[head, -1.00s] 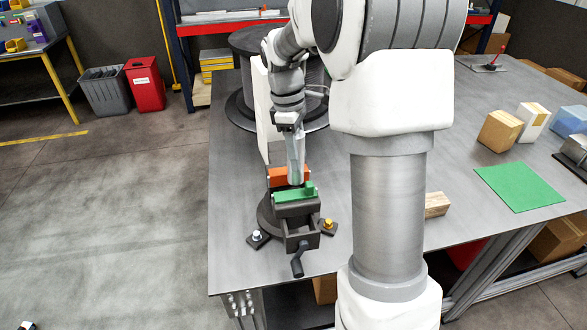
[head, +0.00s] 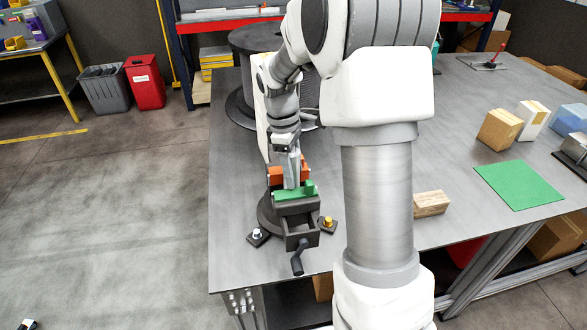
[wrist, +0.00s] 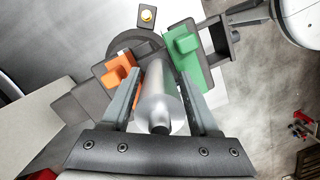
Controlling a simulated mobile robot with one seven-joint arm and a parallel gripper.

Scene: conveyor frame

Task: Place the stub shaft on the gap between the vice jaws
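The vice (head: 301,235) stands at the table's near left corner, with an orange jaw (head: 275,175) and a green jaw (head: 295,194). Both jaws also show in the wrist view, orange (wrist: 120,77) on the left and green (wrist: 186,60) on the right. The silver stub shaft (wrist: 160,100) lies lengthwise between the fingers of my gripper (wrist: 161,76), which looks shut on it. In the head view my gripper (head: 291,170) is pointing down at the jaws. The shaft's far end is over or in the gap; its depth is hidden.
A large spool (head: 240,110) and a pale upright panel (head: 262,110) stand behind the vice. A wooden block (head: 431,203), a green mat (head: 518,186) and several boxes lie to the right. The vice's crank handle (head: 297,264) sticks out in front.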

